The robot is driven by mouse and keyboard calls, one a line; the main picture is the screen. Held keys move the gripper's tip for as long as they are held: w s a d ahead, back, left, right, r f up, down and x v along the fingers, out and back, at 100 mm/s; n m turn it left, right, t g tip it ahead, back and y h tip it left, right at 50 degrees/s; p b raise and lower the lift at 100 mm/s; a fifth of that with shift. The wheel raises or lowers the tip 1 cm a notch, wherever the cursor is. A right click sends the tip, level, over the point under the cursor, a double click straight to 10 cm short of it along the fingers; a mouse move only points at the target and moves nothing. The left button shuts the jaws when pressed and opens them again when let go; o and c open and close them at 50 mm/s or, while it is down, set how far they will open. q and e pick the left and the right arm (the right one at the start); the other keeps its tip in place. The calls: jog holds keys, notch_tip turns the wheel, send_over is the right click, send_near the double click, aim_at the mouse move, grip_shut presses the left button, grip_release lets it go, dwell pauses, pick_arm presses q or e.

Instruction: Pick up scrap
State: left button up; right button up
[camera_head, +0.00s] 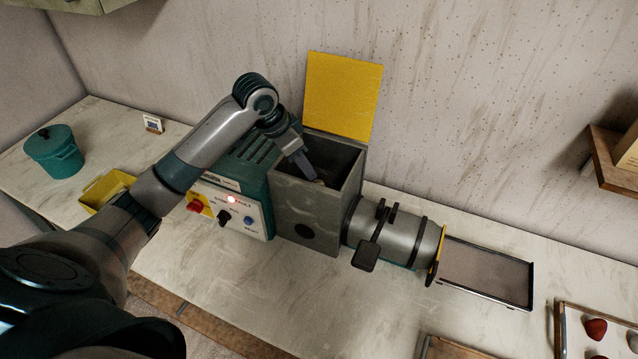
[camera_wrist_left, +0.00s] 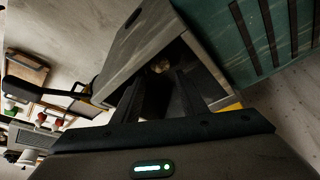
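A grey open-topped hopper (camera_head: 306,208) with a raised yellow lid (camera_head: 343,95) stands on the counter as part of a machine. My left gripper (camera_head: 312,176) reaches down into its opening from above. In the left wrist view, its two dark fingers (camera_wrist_left: 165,84) are apart and point into the hopper. A small tan lump (camera_wrist_left: 160,66), which looks like the scrap, lies inside just beyond the fingertips. I cannot tell whether the fingers touch it. The hopper's dark inside hides most of its floor. My right gripper is not in view.
A teal control box (camera_head: 238,200) with a lit red lamp adjoins the hopper. A metal barrel (camera_head: 400,238) and a tray (camera_head: 490,274) extend right. A teal lidded pot (camera_head: 54,151) and a yellow bin (camera_head: 104,188) stand left. The counter front is mostly clear.

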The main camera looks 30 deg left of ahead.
aim_at(315, 181)
pick_arm(q)
jog(key=shift+p+x, duration=0.4)
jog(key=shift+x, duration=1.5)
jog(key=shift+w+f, duration=0.1)
jog(key=p+x, duration=0.1)
jog(key=x, duration=0.3)
jog(key=shift+w+d+f+p, duration=0.1)
jog(key=shift+d+f+p, duration=0.05)
jog(key=shift+f+p, duration=0.2)
jog(key=shift+w+f, duration=0.15)
jog(key=shift+f, duration=0.25)
jog(key=c, duration=0.7)
